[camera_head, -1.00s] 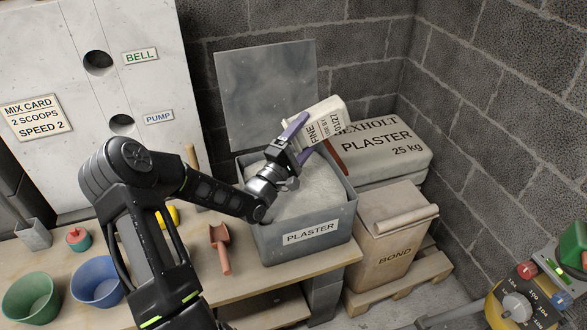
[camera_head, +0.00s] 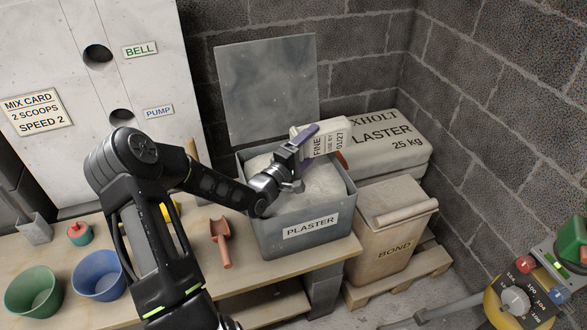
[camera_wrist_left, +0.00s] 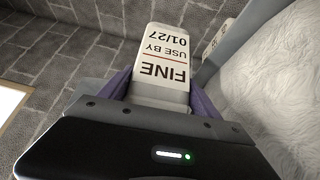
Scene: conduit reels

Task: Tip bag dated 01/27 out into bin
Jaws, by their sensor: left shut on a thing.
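The small white bag (camera_head: 321,143) reads FINE, USE BY 01/27. My left gripper (camera_head: 305,149) is shut on it, with purple fingers on its sides. Pale powder (camera_head: 322,181) fills much of the open bin. I see no powder falling from the bag. My right gripper is not in view.
A large plaster sack (camera_head: 385,150) lies right of the bin. A BOND bag (camera_head: 390,235) stands in front of it on a pallet (camera_head: 425,270). A red scoop (camera_head: 221,240), a green bucket (camera_head: 33,290) and a blue bucket (camera_head: 98,275) are on the bench.

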